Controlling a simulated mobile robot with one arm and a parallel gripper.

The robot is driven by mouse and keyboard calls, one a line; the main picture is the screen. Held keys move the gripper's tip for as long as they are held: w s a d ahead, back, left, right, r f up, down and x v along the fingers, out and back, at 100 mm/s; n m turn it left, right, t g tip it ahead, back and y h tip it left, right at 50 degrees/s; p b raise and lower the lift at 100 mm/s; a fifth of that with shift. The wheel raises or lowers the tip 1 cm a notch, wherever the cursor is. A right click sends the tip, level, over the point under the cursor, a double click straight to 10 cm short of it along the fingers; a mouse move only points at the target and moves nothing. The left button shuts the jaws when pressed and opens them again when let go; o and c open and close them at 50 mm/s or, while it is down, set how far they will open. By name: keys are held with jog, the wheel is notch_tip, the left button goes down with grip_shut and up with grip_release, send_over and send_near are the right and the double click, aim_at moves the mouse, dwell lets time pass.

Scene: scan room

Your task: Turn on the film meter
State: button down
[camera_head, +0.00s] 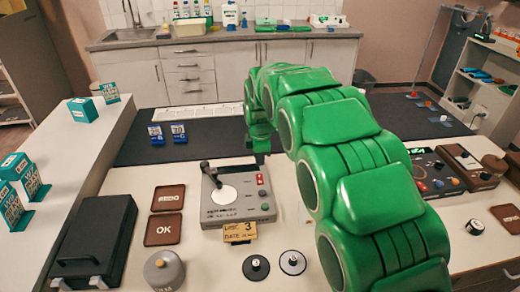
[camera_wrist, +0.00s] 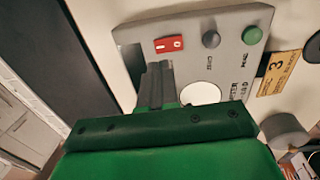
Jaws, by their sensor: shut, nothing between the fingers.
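The film meter (camera_head: 216,212) is a flat grey box on the white table, with a black arm over a round white plate. Its right side carries a red switch (camera_head: 261,179), a grey button (camera_head: 263,193) and a green button (camera_head: 265,207). In the wrist view the red switch (camera_wrist: 169,44) has white markings, near the grey (camera_wrist: 211,40) and green (camera_wrist: 251,35) buttons. My gripper (camera_wrist: 159,66) is shut and empty, its tips close to the red switch in the picture; contact cannot be told. In the head view my gripper (camera_head: 260,157) is partly hidden behind my arm, near the meter's far right corner.
A yellow tag marked 3 (camera_head: 240,231) stands before the meter. Brown REDO (camera_head: 168,198) and OK (camera_head: 164,229) trays and a black case (camera_head: 95,235) lie left. Round knobs (camera_head: 257,267) and a grey weight (camera_head: 163,270) stand in front. Another control box (camera_head: 432,172) is right.

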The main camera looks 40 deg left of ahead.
aim_at(259, 176)
jog(key=f, duration=0.6)
jog(key=shift+w+a+f, duration=0.15)
jog(key=shift+w+a, duration=0.15)
jog(key=shift+w+a+f, duration=0.1)
jog(key=shift+f, duration=0.1)
dwell(0.3)
jog(key=shift+s+d+r, duration=0.15)
jog(key=shift+s+d, duration=0.45)
jog(key=shift+r, duration=0.15)
notch_tip(259, 176, up, 14)
jog(key=s+d, duration=0.1)
jog(key=shift+s+d+f, duration=0.15)
jog(key=shift+d+f, duration=0.05)
dwell(0.4)
